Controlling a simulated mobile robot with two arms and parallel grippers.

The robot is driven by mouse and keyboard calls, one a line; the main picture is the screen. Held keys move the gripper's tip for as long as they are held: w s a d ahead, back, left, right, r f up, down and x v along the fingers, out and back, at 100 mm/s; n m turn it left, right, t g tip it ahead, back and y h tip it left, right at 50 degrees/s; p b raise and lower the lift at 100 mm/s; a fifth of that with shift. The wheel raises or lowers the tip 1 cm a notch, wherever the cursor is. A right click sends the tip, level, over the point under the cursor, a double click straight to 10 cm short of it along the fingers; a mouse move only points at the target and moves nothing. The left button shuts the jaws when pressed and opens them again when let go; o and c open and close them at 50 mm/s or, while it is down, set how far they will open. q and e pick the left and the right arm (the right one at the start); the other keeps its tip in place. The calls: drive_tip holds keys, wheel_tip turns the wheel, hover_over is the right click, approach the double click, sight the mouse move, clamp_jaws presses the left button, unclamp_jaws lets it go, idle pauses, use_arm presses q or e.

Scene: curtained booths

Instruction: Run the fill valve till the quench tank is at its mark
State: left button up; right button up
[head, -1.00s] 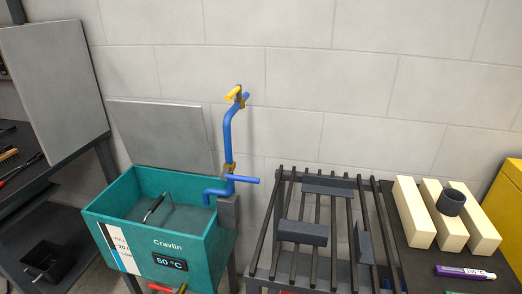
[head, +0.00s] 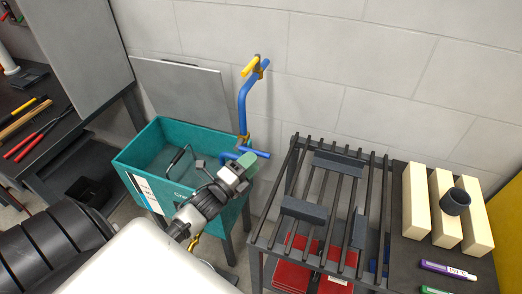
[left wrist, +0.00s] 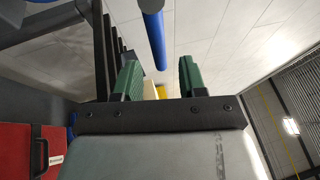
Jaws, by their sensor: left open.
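The teal quench tank (head: 130,158) stands at left centre, with a white label strip on its front. My left arm hides much of the front. A dark, bent wire handle rises inside; I cannot make out a water level or mark. A blue pipe (head: 242,108) rises beside the tank, with a yellow lever (head: 250,69) at its top and a blue bar (head: 255,153) lower down. My left gripper (head: 240,166) is open and empty, just in front of the lower pipe. In the left wrist view, a blue pipe (left wrist: 153,35) shows beyond its green fingers (left wrist: 160,80). My right gripper is not in view.
A dark slatted rack (head: 330,170) stands right of the tank, with red boxes (head: 300,270) beneath. Farther right, a dark table holds cream bars (head: 417,200), a dark cup (head: 455,201) and a purple tube (head: 447,270). A tool bench (head: 60,100) is at left.

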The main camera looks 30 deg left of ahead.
sight(260, 152)
use_arm(q)
drive_tip(key=shift+x, duration=2.25)
clamp_jaws()
